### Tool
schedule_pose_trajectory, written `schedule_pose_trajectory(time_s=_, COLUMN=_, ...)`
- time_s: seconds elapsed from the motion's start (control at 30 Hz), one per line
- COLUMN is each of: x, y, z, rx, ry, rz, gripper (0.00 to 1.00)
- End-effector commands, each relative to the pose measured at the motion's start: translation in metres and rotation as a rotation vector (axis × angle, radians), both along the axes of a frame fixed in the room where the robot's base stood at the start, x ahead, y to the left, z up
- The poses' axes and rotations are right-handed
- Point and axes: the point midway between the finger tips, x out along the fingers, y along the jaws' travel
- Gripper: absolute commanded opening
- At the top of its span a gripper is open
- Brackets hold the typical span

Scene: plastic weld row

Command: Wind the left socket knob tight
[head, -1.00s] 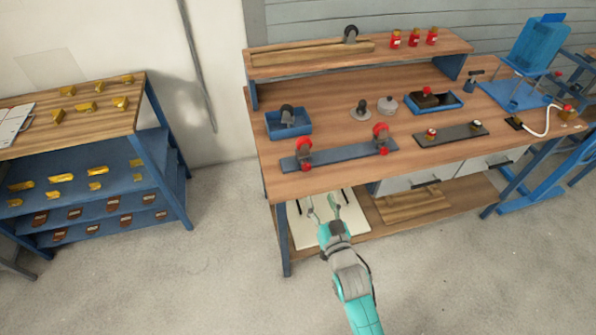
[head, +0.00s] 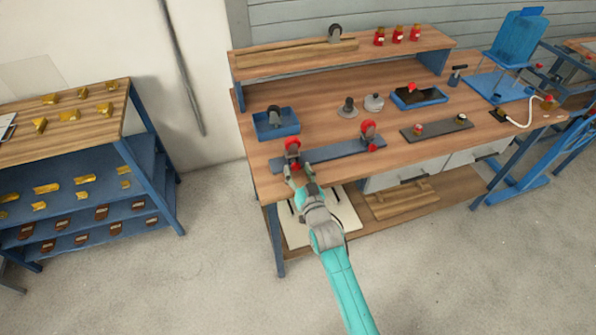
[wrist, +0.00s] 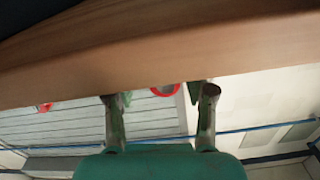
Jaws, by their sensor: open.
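A grey-blue bar (head: 335,154) lies along the bench front with two sockets, each holding a red-wheeled caster. The left caster (head: 292,146) stands upright; its red socket knob, low at the front, is mostly hidden by my gripper. The right caster (head: 368,129) stands with a red knob (head: 373,147) at its base. My gripper (head: 298,173) is open at the bench front edge, just before the left socket; contact with the knob cannot be told. In the wrist view, a red ring (wrist: 165,90) shows between my open fingers (wrist: 161,95), partly cut off by the bench wood.
The wooden bench (head: 215,72) edge is close to my gripper. Behind the bar are a blue tray (head: 276,130), a grey caster (head: 348,108) and a round metal part (head: 374,102). A dark plate (head: 437,128) with two knobs lies right. The floor in front is clear.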

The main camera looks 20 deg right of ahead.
Motion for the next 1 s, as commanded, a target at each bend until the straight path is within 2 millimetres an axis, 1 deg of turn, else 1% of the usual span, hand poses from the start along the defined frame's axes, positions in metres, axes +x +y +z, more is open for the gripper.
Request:
schedule_pose_trajectory(time_s=0.27, x=0.0018, y=-0.0001, z=-0.0003, rx=0.0, ry=0.001, rz=0.0, gripper=0.55)
schedule_pose_trajectory(time_s=0.3, x=0.0018, y=0.0, z=-0.0003, rx=0.0, ry=0.0, rz=0.0, gripper=0.52)
schedule_pose_trajectory(time_s=0.37, x=0.0017, y=0.0, z=-0.0002, rx=0.0, ry=0.0, rz=0.0, gripper=0.37)
schedule_pose_trajectory(time_s=0.4, x=0.0017, y=0.0, z=-0.0002, rx=0.0, ry=0.0, rz=0.0, gripper=0.27)
schedule_pose_trajectory(time_s=0.47, x=0.0017, y=0.0, z=-0.0002, rx=0.0, ry=0.0, rz=0.0, gripper=0.12)
schedule_pose_trajectory(time_s=0.5, x=0.0017, y=0.0, z=-0.0002, rx=0.0, ry=0.0, rz=0.0, gripper=0.02)
schedule_pose_trajectory(time_s=0.53, x=0.0017, y=0.0, z=-0.0001, rx=0.0, ry=0.0, rz=0.0, gripper=0.0)
schedule_pose_trajectory(time_s=0.67, x=0.0017, y=0.0, z=-0.0001, rx=0.004, ry=0.0, rz=0.0, gripper=0.0)
schedule_pose_trajectory(time_s=0.77, x=0.0017, y=-0.0002, z=-0.0001, rx=0.042, ry=0.0, rz=0.0, gripper=0.0)
schedule_pose_trajectory(time_s=1.0, x=0.0019, y=-0.0006, z=-0.0001, rx=0.259, ry=0.0, rz=0.0, gripper=0.0)
